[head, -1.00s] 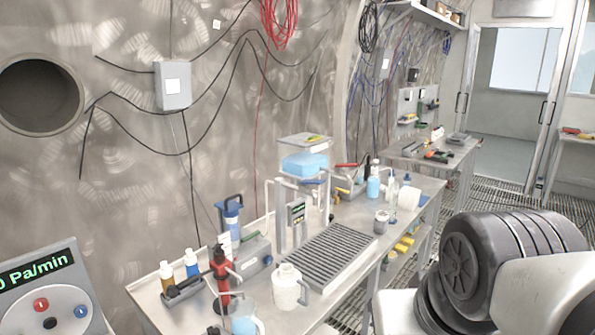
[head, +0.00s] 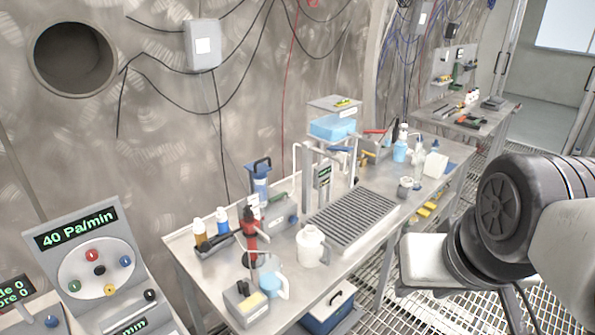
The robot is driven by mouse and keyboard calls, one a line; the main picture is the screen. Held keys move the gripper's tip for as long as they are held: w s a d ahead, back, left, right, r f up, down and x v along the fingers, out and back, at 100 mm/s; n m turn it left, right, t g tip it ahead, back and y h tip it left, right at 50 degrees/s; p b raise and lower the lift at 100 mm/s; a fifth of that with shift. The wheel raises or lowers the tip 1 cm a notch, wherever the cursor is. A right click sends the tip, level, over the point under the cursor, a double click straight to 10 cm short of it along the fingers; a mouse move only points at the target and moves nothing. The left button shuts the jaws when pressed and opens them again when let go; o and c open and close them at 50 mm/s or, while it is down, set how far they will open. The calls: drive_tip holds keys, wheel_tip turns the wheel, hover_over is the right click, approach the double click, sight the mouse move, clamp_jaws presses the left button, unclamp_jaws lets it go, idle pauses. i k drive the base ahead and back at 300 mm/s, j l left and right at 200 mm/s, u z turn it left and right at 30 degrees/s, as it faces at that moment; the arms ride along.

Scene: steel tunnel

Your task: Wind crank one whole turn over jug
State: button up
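A white jug (head: 311,247) with a side handle and a narrow neck stands upright on the steel bench, left of a ribbed grey rack. A smaller jug with pale blue contents (head: 273,284) stands nearer the front edge. A red upright device (head: 249,222) with a black top stands on the bench just behind and left of the jugs. It has a thin light bent rod beside it; I cannot tell whether this is the crank.
The ribbed rack (head: 353,218) fills the bench middle. Brown and blue bottles (head: 222,217) stand at the left end, and a small grey box (head: 244,303) at the front corner. A control panel (head: 92,258) reading 40 Pa/min stands at left. Grated floor (head: 385,298) lies in front.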

sight(244, 288)
drive_tip(key=j+u, duration=0.1)
drive_tip(key=u, duration=0.95)
drive_tip(key=j+z, duration=0.2)
drive_tip(key=l+u, duration=0.2)
